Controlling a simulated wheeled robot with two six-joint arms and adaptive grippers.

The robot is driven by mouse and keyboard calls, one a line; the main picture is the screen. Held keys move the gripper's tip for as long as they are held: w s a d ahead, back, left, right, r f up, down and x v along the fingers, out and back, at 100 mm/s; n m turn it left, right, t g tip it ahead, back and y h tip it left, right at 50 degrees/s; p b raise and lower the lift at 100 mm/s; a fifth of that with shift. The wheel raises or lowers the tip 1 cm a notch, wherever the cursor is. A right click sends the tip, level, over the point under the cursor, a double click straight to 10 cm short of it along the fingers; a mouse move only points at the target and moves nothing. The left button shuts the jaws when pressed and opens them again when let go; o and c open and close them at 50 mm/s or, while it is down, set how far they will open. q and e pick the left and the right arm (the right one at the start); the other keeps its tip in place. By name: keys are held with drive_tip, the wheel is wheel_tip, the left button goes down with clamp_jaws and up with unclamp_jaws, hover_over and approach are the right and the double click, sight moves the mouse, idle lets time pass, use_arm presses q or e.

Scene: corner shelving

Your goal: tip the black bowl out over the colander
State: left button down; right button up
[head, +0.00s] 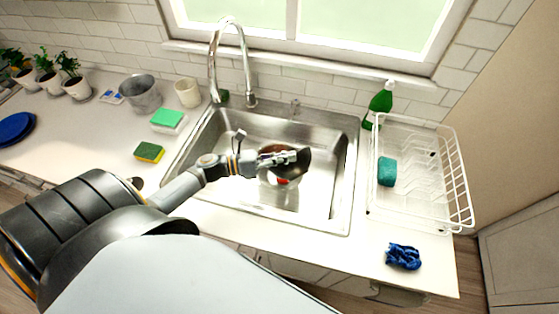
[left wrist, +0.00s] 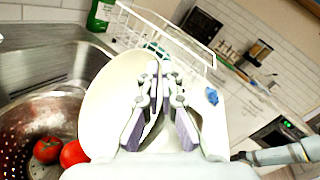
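My left gripper (head: 290,157) is over the sink and shut on the rim of the black bowl (head: 304,160). The bowl is steeply tilted above the colander (head: 272,178). In the left wrist view, the gripper fingers (left wrist: 160,105) pinch the bowl's rim, and the bowl (left wrist: 108,100) looks pale there. The metal colander (left wrist: 45,108) stands in the sink, below and beside the bowl. Two red tomatoes (left wrist: 47,150) lie in it, one partly hidden by the bowl. What looks like my right arm enters that view at the right; its gripper is unclear.
The sink (head: 335,190) has a tall faucet (head: 213,60) behind it. A white dish rack (head: 420,165) with a teal sponge is at right, near a green bottle (head: 380,103). A blue cloth (head: 403,256) lies in front. Sponges (head: 149,152) and pots are at left.

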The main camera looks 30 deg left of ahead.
sight(292, 178)
use_arm(q)
drive_tip(key=d+m, duration=0.1)
drive_tip(key=s+d+f+m+y, duration=0.1)
drive_tip(key=d+f+m+p, duration=0.1)
drive_tip(key=shift+s+d+g, duration=0.15)
drive_tip(key=shift+s+g, duration=0.15)
drive_tip(key=shift+s, duration=0.1)
drive_tip(key=shift+s+d+f+m+y+p, duration=0.15)
drive_tip(key=shift+s+d+f+m+y, duration=0.65)
drive_tip(key=shift+d+f+m, duration=0.6)
drive_tip(key=shift+s+d+f+m+y+p, duration=0.2)
drive_tip(key=shift+s+d+f+m+y, duration=0.6)
drive_tip(key=shift+d, duration=1.05)
drive_tip(key=shift+s+d+f+m+y+p, duration=0.15)
drive_tip(key=shift+s+d+f+m+y, duration=0.35)
drive_tip(key=shift+s+d+f+m, duration=0.75)
drive_tip(key=shift+w+d+r, duration=0.1)
drive_tip(key=shift+w+d, duration=0.2)
